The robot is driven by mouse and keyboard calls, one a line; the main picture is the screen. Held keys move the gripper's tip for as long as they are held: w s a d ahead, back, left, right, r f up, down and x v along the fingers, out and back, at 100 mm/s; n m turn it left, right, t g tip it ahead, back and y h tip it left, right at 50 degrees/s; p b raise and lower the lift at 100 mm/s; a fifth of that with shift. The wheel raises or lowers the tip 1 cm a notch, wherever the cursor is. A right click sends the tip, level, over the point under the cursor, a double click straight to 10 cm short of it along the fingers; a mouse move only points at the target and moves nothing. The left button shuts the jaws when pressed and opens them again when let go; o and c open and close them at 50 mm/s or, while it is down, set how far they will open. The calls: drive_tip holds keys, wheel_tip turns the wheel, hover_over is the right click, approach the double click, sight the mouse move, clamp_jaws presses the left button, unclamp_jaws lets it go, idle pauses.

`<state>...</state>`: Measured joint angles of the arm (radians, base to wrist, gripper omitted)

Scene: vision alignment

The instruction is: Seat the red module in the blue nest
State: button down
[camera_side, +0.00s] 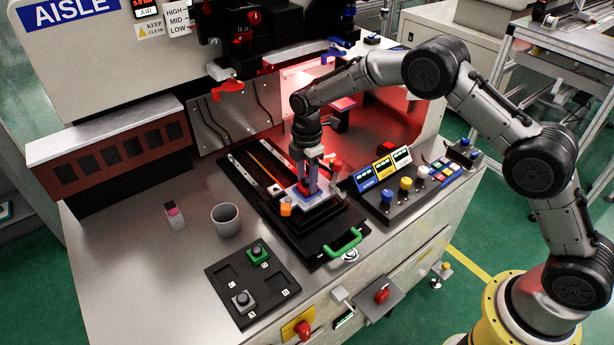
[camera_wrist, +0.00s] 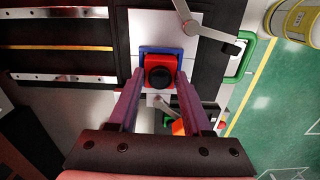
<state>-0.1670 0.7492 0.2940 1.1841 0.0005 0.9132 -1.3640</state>
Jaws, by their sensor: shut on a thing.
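The red module (camera_wrist: 160,64), with a round black top, is between the two fingers of my gripper (camera_wrist: 160,78) in the wrist view. My gripper (camera_side: 311,186) is shut on it and points down over the fixture in the side view. The blue nest (camera_wrist: 160,49) shows as a rim along the far edge and sides of the module, on a pale plate (camera_wrist: 144,22).
An orange piece (camera_side: 286,207) stands close by the nest. A green handle (camera_side: 343,243) is at the fixture's front. A grey cup (camera_side: 226,221) and a black tray (camera_side: 224,284) stand to the left, and a button panel (camera_side: 398,190) to the right.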

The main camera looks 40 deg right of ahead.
drive_tip(key=shift+c, duration=1.3)
unclamp_jaws()
wheel_tip(320, 180, up, 14)
